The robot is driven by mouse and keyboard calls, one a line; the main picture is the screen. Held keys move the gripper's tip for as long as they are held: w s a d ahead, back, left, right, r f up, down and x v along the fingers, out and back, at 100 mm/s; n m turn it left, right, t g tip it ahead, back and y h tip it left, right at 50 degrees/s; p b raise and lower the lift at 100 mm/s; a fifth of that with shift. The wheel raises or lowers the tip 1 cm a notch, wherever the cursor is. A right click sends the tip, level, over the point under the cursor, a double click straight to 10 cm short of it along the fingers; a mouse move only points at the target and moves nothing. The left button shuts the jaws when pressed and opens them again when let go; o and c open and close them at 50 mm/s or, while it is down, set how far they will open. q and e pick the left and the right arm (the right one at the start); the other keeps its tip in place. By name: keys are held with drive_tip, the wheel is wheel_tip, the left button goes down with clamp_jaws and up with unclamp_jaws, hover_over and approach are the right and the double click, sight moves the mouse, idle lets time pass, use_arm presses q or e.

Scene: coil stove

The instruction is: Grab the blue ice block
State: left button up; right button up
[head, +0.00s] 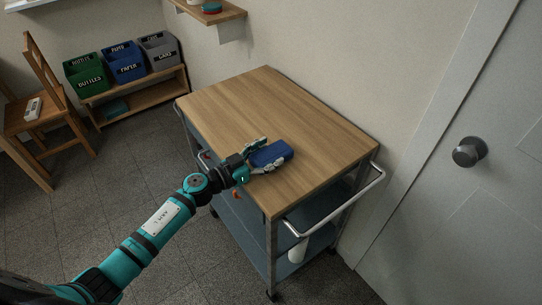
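The blue ice block (274,153) lies on the wooden top of a cart (290,105), near its front left edge. My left gripper (268,152) reaches in from the left at the block's left end. Its fingers are spread, one on the far side and one on the near side of the block. The near finger covers part of the block's front face. I cannot make out whether either finger touches the block. My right gripper is not in view.
The rest of the cart top is clear. A metal handle (343,210) sticks out at the cart's right end, and a white cylinder (298,250) stands on the lower shelf. A door (470,190) is at right. Recycling bins (125,66) and a chair (40,105) are at left.

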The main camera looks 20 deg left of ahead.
use_arm(q)
drive_tip(key=c, duration=0.4)
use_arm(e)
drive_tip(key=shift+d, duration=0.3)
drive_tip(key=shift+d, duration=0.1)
